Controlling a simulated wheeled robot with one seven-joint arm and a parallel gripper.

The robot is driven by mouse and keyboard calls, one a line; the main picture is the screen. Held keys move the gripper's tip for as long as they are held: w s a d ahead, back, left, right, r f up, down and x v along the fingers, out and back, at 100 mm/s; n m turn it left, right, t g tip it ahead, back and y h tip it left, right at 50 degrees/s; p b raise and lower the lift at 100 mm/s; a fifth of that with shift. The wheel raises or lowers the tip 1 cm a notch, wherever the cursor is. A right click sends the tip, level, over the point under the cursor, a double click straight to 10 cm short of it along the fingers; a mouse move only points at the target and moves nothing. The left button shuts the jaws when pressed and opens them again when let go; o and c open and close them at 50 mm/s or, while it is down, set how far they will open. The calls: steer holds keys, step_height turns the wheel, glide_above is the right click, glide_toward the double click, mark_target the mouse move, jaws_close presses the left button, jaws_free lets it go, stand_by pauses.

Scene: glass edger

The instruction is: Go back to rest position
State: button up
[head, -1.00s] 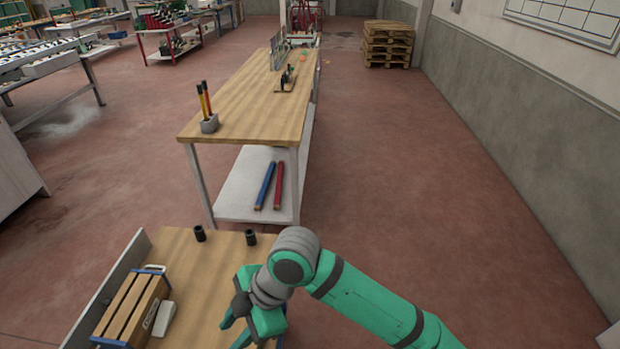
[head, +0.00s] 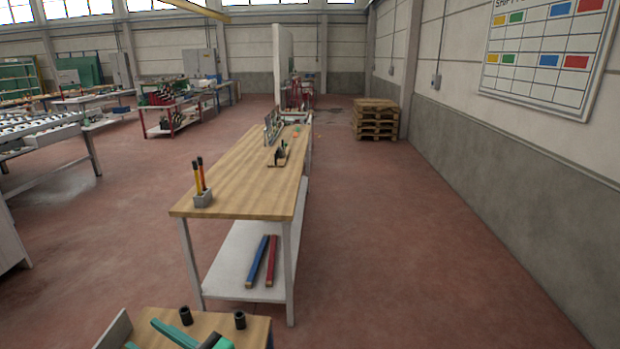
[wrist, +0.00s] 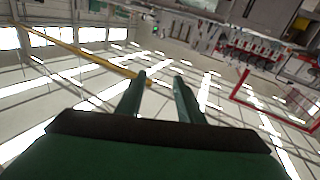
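My gripper (wrist: 160,78) shows its two dark green fingers apart in the wrist view, with nothing between them. The wrist view looks tilted across the hall, with windows, pale streaks of light and a red frame in the distance. In the head view only green parts of my arm or gripper show at the bottom edge, over the near wooden table (head: 254,328). Most of my arm is out of that view.
Two black cylinders (head: 186,316) stand on the near table. Beyond it is a long wooden workbench (head: 245,190) with a pencil holder (head: 203,199) and blue and red bars (head: 257,262) on its lower shelf. Pallets (head: 375,120) stand far back. The floor right of the bench is clear.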

steer(key=s+d+f+m+t+h, duration=0.3)
steer(key=d+f+m+t+h, duration=0.2)
steer(key=d+f+m+h, duration=0.3)
steer(key=s+d+f+m+t+h, duration=0.2)
steer(key=d+f+m+t+h, duration=0.25)
steer(key=d+f+m, duration=0.55)
steer(key=s+d+f+n+g+h, duration=0.1)
steer(key=s+d+f, duration=0.3)
steer(key=s, duration=0.8)
steer(key=s+d+f+n+g+h, duration=0.1)
steer(key=s+d+f+n+h, duration=0.1)
steer(key=s+d, duration=0.5)
steer(key=s+f+h, duration=0.1)
steer(key=s, duration=0.3)
steer(key=shift+s+f+n, duration=0.4)
steer(key=shift+h, duration=0.25)
